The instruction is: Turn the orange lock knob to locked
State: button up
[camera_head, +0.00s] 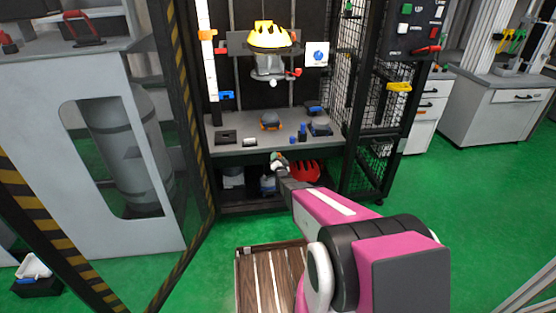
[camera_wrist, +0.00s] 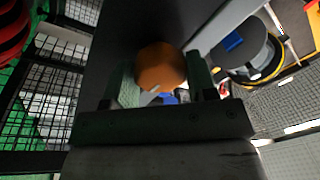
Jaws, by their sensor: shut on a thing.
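The orange lock knob (camera_wrist: 160,66) is a round knob against a dark panel in the wrist view, with a small pale mark on its lower edge. My gripper (camera_wrist: 163,82) has one greenish finger on each side of it and is shut on it. In the head view my gripper (camera_head: 278,160) is at the front edge of the tower's grey table (camera_head: 228,151). The knob is too small and covered there to make out clearly. I cannot tell from the mark which way the knob is turned.
Above the table hangs a yellow domed piece (camera_head: 268,36) on a grey holder. An orange and grey object (camera_head: 271,121) sits on the table. A mesh side panel (camera_head: 375,125) bounds the tower on the right. A red ribbed part (camera_head: 304,171) lies below the table.

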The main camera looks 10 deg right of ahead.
jog(key=shift+a, duration=0.1)
jog(key=o, duration=0.9)
jog(key=shift+s, duration=0.1)
jog(key=s, duration=0.3)
jog(key=s+f, duration=0.1)
jog(key=s, duration=0.6)
jog(key=shift+s+f, duration=0.25)
jog(key=shift+f, duration=0.1)
